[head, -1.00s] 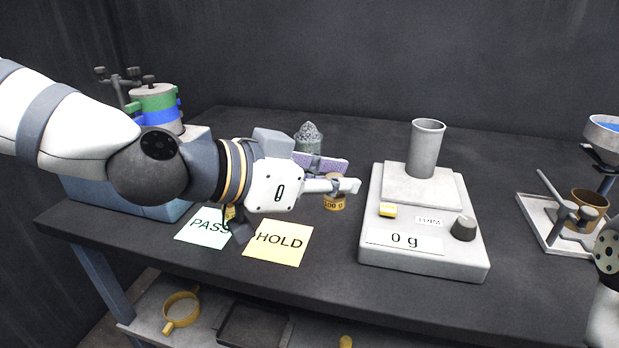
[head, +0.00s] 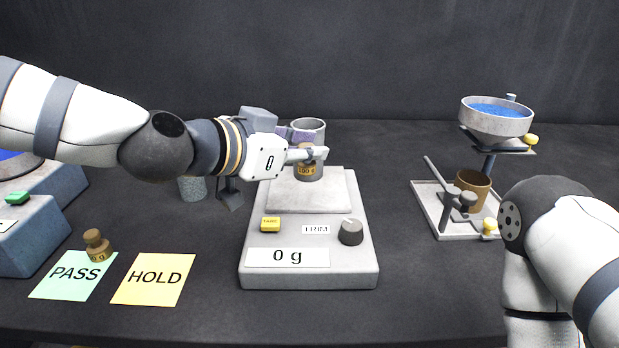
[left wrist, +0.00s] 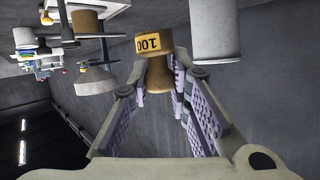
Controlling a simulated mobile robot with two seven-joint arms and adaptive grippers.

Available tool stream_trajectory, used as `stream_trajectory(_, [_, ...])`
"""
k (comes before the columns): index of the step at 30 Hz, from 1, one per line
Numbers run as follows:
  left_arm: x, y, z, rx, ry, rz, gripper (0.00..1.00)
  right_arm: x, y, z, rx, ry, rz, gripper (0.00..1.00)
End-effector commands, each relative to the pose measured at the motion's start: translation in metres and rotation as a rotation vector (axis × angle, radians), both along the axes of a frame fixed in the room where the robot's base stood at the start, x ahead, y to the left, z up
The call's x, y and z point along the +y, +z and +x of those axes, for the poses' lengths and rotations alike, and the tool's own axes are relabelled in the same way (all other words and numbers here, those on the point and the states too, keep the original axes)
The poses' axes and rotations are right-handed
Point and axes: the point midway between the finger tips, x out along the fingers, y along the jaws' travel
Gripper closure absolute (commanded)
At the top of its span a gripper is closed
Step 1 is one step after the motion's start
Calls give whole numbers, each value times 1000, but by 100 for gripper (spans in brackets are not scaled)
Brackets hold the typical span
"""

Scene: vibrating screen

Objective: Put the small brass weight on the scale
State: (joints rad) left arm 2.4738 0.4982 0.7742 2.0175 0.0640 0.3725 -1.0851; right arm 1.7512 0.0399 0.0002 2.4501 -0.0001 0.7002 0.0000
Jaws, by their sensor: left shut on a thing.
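My left gripper (head: 309,154) is shut on a brass weight (head: 309,172) with a yellow label reading 100 g. The weight also shows between the fingers in the left wrist view (left wrist: 154,42). It is over the scale's raised plate; I cannot tell whether its base touches it. The scale (head: 360,271) is pale grey and its display (head: 288,257) reads 0 g. A grey cylinder (head: 311,126) is just behind the weight, partly hidden by the gripper. Another brass weight (head: 97,245) stands at the green PASS card. My right gripper is out of view.
The PASS card (head: 70,280) and yellow HOLD card (head: 153,279) lie left of the scale. A stand with a blue-filled bowl (head: 497,119) and a brown cup (head: 472,191) are at right. My right arm is at the right edge. The table between scale and stand is clear.

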Motion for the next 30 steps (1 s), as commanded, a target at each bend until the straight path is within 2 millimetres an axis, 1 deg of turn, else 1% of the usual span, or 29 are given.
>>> stream_trajectory(1, [0,-27,11,29,2,-2,100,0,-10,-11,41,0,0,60])
stream_trajectory(3, [-1,-36,19,26,3,-1,100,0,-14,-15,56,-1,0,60])
stream_trajectory(8, [-2,-44,29,18,2,-1,100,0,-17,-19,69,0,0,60])
stream_trajectory(9, [-3,-50,33,19,3,-1,100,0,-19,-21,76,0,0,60])
stream_trajectory(13, [-3,-76,32,23,2,-2,100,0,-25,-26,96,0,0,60])
stream_trajectory(14, [-3,-78,32,19,1,-1,100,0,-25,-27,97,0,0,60])
stream_trajectory(20, [-3,-75,32,10,1,1,100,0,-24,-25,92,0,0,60])
stream_trajectory(24, [-3,-79,32,12,2,0,100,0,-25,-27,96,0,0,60])
stream_trajectory(25, [-3,-78,32,12,2,0,76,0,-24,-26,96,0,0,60])
stream_trajectory(27, [-3,-78,32,11,2,0,62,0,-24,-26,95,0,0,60])
stream_trajectory(30, [-3,-78,32,11,2,0,62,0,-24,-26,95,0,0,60])
